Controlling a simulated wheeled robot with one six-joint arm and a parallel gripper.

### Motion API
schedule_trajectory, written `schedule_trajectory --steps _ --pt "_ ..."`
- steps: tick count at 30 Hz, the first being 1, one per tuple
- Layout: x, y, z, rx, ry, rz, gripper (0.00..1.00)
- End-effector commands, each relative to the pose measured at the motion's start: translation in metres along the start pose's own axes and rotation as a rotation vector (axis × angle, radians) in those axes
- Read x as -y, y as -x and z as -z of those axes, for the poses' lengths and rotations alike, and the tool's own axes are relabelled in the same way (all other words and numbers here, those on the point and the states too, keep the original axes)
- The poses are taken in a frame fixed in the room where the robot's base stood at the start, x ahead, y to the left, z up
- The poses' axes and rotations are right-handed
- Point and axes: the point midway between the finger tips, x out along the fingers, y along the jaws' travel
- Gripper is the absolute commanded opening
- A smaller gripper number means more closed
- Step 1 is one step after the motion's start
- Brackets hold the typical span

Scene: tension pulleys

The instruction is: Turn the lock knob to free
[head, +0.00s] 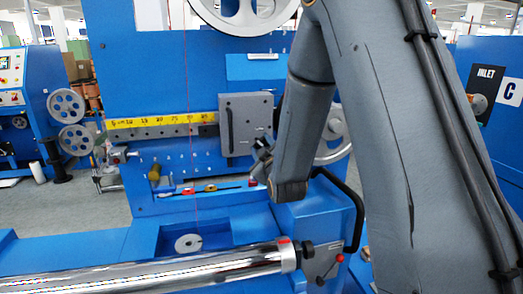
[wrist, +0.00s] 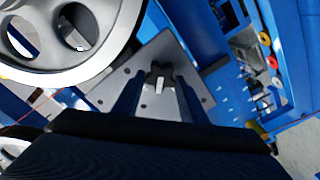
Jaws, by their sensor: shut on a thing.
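The lock knob (wrist: 158,74) is a small dark lobed knob with a light slot or mark in its middle, seen in the wrist view. It sits on a grey plate (wrist: 193,48) with bolts at its corners. My gripper (wrist: 158,88) has one dark finger on each side of the knob and is shut on it. In the head view a grey plate (head: 238,108) with a dark handle stands on the blue machine. My gripper (head: 263,150) is partly visible there at the plate's lower right. The knob is not clear in that view.
A yellow scale (head: 160,121) runs left of the plate. A large pulley wheel (head: 243,12) is above. A shiny roller (head: 150,272) and a red-tipped lever (head: 330,268) lie in front. A black curved handle (head: 345,205) is close to my arm on the right.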

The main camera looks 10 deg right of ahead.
Motion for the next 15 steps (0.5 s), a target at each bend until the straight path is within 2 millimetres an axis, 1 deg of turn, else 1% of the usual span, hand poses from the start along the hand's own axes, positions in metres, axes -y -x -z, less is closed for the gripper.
schedule_trajectory --steps 15 --pt "0.0045 -0.0002 -0.0019 0.0 0.478 0.0 0.16"
